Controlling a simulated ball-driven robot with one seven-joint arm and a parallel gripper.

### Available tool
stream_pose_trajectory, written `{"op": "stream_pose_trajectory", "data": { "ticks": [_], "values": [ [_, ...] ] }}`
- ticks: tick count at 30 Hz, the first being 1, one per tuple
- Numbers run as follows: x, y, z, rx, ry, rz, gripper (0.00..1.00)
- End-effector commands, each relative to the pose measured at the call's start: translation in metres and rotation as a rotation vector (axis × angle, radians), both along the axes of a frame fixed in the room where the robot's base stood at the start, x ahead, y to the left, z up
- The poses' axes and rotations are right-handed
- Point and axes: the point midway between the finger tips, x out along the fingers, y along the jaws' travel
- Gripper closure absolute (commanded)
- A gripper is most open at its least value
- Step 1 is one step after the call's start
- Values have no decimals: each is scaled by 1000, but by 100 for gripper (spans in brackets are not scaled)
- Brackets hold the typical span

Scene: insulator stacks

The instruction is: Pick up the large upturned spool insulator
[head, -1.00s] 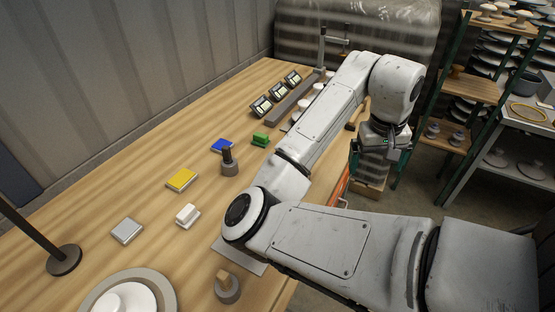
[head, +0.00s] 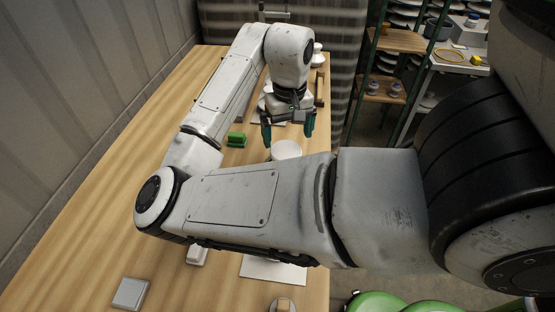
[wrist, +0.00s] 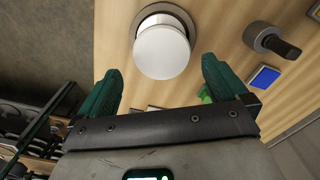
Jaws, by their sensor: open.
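A white round insulator (head: 286,149) with a broad flat top stands on the wooden table, partly hidden behind my forearm. It looks like the spool insulator, but its shape below the top is hidden. In the wrist view it shows as a white disc (wrist: 162,50) on a grey round base. My gripper (head: 288,130) has green fingers, spread open and empty. It hangs over the table just beyond the insulator in the head view. In the wrist view the disc lies ahead of the gap between the fingertips (wrist: 161,72), and no contact shows.
A green block (head: 236,139) sits left of the insulator. A grey base with a dark post (wrist: 270,40) and a blue tile (wrist: 265,78) lie to the right in the wrist view. More white insulators (head: 318,52) stand at the far end. A shelf (head: 398,40) stands beyond the table.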

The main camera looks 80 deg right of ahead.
Motion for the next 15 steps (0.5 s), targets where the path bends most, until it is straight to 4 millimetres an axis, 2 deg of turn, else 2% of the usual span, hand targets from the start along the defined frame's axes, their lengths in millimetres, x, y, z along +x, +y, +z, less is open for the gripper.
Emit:
{"op": "stream_pose_trajectory", "data": {
  "ticks": [1,6,11,15],
  "values": [
    [-1,1,-10,2,4,2,0],
    [0,0,-31,2,1,2,0],
    [1,0,-40,1,1,2,0],
    [3,-1,-56,4,0,3,0]
  ]
}}
